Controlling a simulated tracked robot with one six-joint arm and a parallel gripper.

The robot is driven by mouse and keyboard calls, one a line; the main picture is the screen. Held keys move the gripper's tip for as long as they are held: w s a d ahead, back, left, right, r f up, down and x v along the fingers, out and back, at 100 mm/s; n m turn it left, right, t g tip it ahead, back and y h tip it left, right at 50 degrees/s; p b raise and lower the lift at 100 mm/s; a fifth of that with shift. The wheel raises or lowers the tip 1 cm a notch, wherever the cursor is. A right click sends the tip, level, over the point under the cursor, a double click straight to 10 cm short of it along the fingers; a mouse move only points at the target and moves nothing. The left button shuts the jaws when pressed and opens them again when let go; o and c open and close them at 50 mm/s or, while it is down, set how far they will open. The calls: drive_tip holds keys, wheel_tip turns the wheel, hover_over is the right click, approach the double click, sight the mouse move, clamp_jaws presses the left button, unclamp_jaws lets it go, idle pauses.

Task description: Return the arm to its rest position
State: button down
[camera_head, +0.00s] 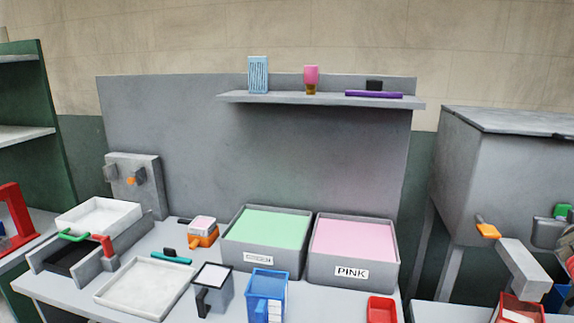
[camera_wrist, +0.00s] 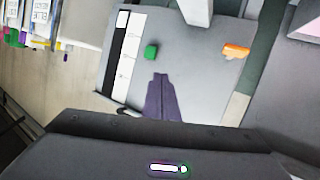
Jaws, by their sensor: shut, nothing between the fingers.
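My gripper (camera_wrist: 160,79) shows in the wrist view as two dark fingers side by side, shut with nothing between them. Behind the fingertips is a grey panel (camera_wrist: 200,75) with a green block (camera_wrist: 151,52) and an orange piece (camera_wrist: 236,51) on it. The distance from my fingers to this panel is hard to tell. My gripper and arm cannot be made out for sure in the head view.
A grey bench holds a green-foam bin (camera_head: 233,262), a PINK bin (camera_head: 335,285), a white tray (camera_head: 112,302) and a blue container (camera_head: 262,285). A shelf (camera_head: 235,98) hangs above. A grey machine (camera_head: 495,170) stands at right. A green rack (camera_head: 55,190) is at left.

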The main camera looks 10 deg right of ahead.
drive_tip(key=a+f+n+g+y, duration=0.1)
drive_tip(key=a+f+y, duration=0.25)
drive_tip(key=a, duration=0.85)
drive_tip(key=a+f+n+g+y, duration=0.15)
drive_tip(key=a+f, duration=0.35)
drive_tip(key=a, duration=0.8)
drive_tip(key=s+a+f+n+g+y, duration=0.1)
drive_tip(key=s+a+f+n+y, duration=0.1)
drive_tip(key=a, duration=0.8)
drive_tip(key=s+a+f+n+g+y, duration=0.1)
drive_tip(key=s+a+f+n+y, duration=0.2)
drive_tip(key=s+a+f, duration=0.3)
drive_tip(key=s+a+y, duration=0.1)
drive_tip(key=s+a, duration=0.1)
drive_tip(key=a, duration=0.2)
drive_tip(key=shift+a+f, duration=0.3)
drive_tip(key=shift+f, duration=0.05)
